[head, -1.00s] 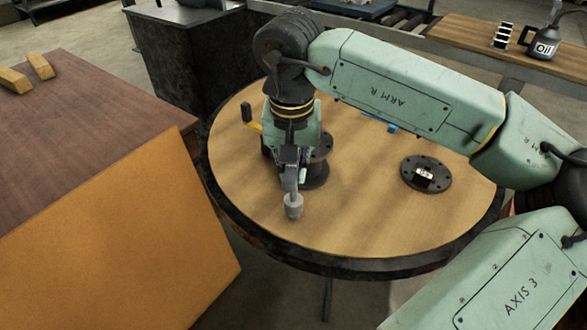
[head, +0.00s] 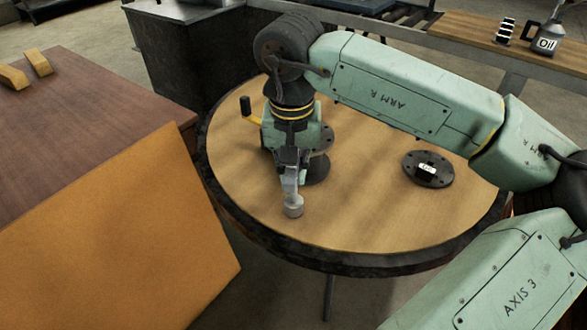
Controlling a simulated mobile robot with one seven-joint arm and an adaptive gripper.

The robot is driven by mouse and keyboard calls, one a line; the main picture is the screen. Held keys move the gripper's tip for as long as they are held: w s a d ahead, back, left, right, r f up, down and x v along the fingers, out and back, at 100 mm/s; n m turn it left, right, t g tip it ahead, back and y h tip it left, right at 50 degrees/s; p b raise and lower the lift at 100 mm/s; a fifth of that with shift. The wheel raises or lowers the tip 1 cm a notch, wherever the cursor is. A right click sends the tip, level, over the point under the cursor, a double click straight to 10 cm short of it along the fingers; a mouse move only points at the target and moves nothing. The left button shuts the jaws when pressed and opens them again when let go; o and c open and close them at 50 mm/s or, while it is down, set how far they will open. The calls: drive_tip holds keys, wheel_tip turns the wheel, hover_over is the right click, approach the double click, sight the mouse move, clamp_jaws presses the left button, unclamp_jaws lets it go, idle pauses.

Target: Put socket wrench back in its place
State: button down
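My gripper (head: 290,160) points down over the near left part of the round wooden table (head: 350,225). A grey metal tool with a thick cylindrical end, which looks like the socket wrench (head: 292,206), extends from between its fingers towards the near table edge. The fingers look shut on it, though the grip is small and partly hidden. I cannot tell whether the cylindrical end touches the table. A black handle on a yellow bar (head: 247,107) sticks out left behind the gripper; I cannot tell whether it belongs to the wrench.
A dark flanged spool (head: 317,170) stands directly behind and beside my gripper. A dark flange disc with a white label (head: 428,169) lies on the right. A cabinet (head: 110,120) stands close on the left. An oil can (head: 543,43) stands on a far bench. The table's front middle is clear.

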drive_tip(key=c, duration=1.6)
unclamp_jaws()
drive_tip(key=shift+o, duration=0.3)
drive_tip(key=shift+f, duration=0.1)
drive_tip(key=o, duration=0.5)
drive_tip(key=shift+o, duration=0.2)
drive_tip(key=shift+r+p, duration=3)
drive_tip(key=shift+r, duration=1.55)
